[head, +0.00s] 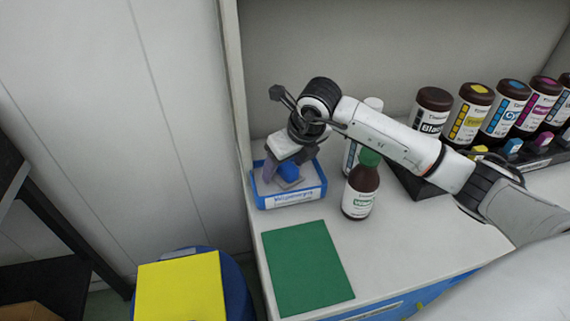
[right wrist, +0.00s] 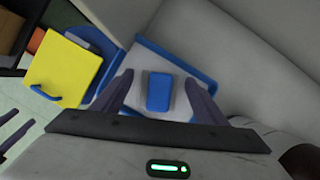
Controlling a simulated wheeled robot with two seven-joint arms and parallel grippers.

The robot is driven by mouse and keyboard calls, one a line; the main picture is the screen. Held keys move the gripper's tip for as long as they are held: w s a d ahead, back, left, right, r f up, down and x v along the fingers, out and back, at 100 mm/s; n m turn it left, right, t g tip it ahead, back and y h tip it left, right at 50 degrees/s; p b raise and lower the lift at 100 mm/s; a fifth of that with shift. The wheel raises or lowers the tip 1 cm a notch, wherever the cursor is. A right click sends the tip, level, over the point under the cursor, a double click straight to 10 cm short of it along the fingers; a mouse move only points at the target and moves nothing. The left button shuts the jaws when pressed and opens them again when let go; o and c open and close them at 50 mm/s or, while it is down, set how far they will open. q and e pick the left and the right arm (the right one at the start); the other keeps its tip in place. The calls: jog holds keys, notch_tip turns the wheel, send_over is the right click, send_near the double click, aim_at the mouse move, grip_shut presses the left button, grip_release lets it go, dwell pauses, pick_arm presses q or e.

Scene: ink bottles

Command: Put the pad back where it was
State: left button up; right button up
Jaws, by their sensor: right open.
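The blue pad (head: 289,170) is a small block lying on a light grey surface inside the labelled blue tray (head: 322,188). My right gripper (head: 284,167) reaches down over the tray and is open. In the right wrist view the pad (right wrist: 159,92) lies between the spread fingers of the right gripper (right wrist: 158,82), with a gap on each side. Whether the fingertips touch the grey surface cannot be told. Dark purple finger-like pieces (right wrist: 14,130) show cut off at the left edge of the right wrist view; they look like part of my left gripper.
A green-capped brown bottle (head: 361,187) stands right of the tray. A green mat (head: 306,268) lies bare in front. Several ink bottles (head: 470,110) stand in a row at the back right. A blue bin with a yellow lid (head: 180,290) stands off the shelf's left edge.

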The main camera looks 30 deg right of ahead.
jog(key=shift+r, duration=0.25)
jog(key=v, duration=1.2)
jog(key=shift+f, duration=0.1)
